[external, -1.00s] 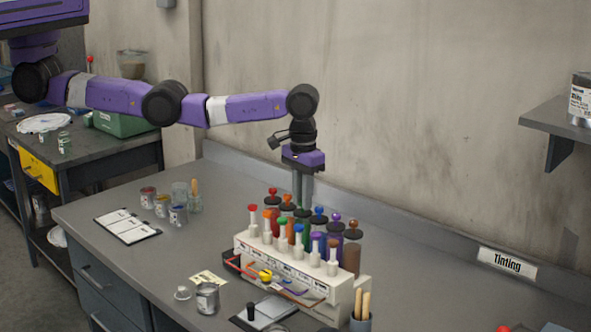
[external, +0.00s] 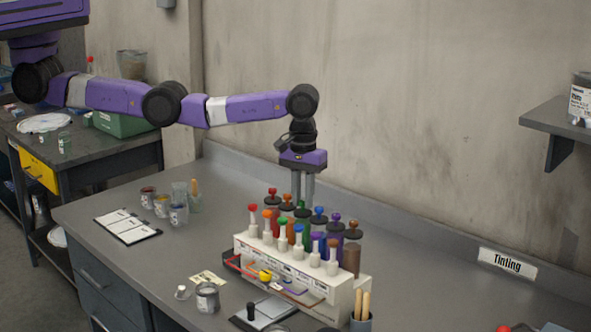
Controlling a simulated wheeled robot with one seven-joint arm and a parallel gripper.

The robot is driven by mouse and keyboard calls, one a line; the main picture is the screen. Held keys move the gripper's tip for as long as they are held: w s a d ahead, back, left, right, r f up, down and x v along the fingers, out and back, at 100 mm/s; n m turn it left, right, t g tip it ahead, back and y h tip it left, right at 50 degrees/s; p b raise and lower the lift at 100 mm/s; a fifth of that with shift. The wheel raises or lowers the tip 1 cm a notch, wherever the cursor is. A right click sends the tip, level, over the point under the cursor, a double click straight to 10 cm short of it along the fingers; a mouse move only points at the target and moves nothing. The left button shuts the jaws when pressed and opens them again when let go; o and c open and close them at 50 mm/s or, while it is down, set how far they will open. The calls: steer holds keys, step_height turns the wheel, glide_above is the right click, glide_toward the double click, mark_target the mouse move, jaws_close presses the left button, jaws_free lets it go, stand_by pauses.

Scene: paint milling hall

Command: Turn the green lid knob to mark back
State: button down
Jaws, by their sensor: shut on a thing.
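A row of coloured canisters with dark lids and coloured knobs stands behind the white dispenser rack (external: 300,272). The green lid knob (external: 302,205) tops the green canister (external: 303,232), third from the left. My gripper (external: 303,201) points straight down over that canister, its two grey fingers shut on the green lid knob. The fingers hide part of the knob. Its pointing direction and any marks on the lid are too small to read.
Red (external: 272,193), orange and blue (external: 319,212) lid knobs stand close on both sides of my fingers. Front pumps with coloured tops rise from the rack. Small cans, a clipboard (external: 128,228) and a stick cup (external: 361,321) lie around.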

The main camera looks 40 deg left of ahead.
mark_target(303, 201)
steer(key=shift+w+r, duration=0.1)
steer(key=shift+r, duration=0.05)
steer(key=c, duration=1.3)
jaws_free()
steer(key=shift+r+b, duration=1)
steer(key=shift+r, duration=2.85)
